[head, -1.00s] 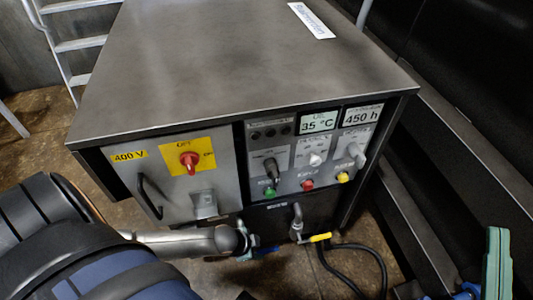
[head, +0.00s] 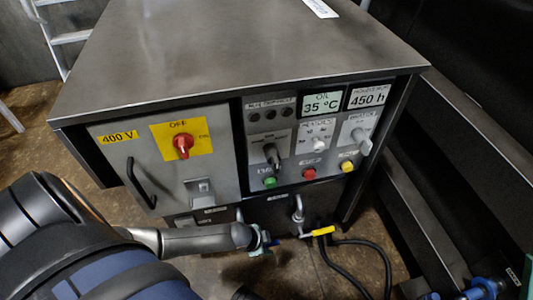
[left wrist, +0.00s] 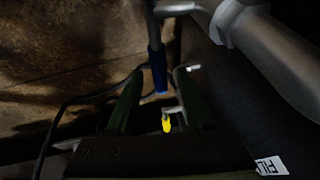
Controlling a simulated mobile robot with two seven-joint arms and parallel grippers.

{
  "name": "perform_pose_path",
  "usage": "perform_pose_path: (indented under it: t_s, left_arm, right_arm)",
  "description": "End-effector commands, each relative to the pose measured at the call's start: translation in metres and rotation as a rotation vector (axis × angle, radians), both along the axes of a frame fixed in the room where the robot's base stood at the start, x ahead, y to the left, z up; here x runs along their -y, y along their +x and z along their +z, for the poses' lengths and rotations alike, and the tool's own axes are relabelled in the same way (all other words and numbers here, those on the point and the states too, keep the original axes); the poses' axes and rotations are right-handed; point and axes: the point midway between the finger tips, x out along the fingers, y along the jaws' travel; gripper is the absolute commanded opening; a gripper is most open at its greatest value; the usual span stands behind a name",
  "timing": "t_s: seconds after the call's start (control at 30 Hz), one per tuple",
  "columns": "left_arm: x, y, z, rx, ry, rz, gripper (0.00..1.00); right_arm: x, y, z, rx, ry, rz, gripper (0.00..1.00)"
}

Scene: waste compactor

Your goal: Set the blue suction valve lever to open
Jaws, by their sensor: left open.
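The blue valve lever (left wrist: 159,72) shows in the left wrist view as a blue sleeve on a thin grey stem. It appears between the tips of my open left gripper (left wrist: 158,86); I cannot tell whether a finger touches it. In the head view my left gripper (head: 262,243) is low in front of the cabinet. A small bit of blue (head: 275,243) shows beside its fingers, and the rest of the lever is hidden. My right gripper is not in view.
The cabinet (head: 230,65) carries a red switch (head: 183,145), a door handle (head: 141,185) and several knobs and buttons. A yellow lever (head: 322,231) on a grey pipe and black hoses (head: 375,243) lie just right of my left gripper. Blue fittings (head: 488,287) stand lower right.

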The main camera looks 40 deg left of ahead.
Motion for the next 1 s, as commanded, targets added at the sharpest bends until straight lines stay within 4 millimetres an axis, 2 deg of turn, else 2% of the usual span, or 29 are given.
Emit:
perform_pose_path:
  t_s: [0.13,0.6,1.0]
  left_arm:
    - [0.0003,-0.0001,0.0004,0.000,0.000,0.000,0.53]
    - [0.0002,-0.0005,0.0004,-0.001,-0.001,0.000,0.00]
    - [0.0001,-0.0006,0.0003,-0.001,-0.001,0.000,0.00]
  right_arm:
    - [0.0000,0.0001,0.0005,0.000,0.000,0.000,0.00]
    - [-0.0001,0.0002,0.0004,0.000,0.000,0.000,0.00]
    - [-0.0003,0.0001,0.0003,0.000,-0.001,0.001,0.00]
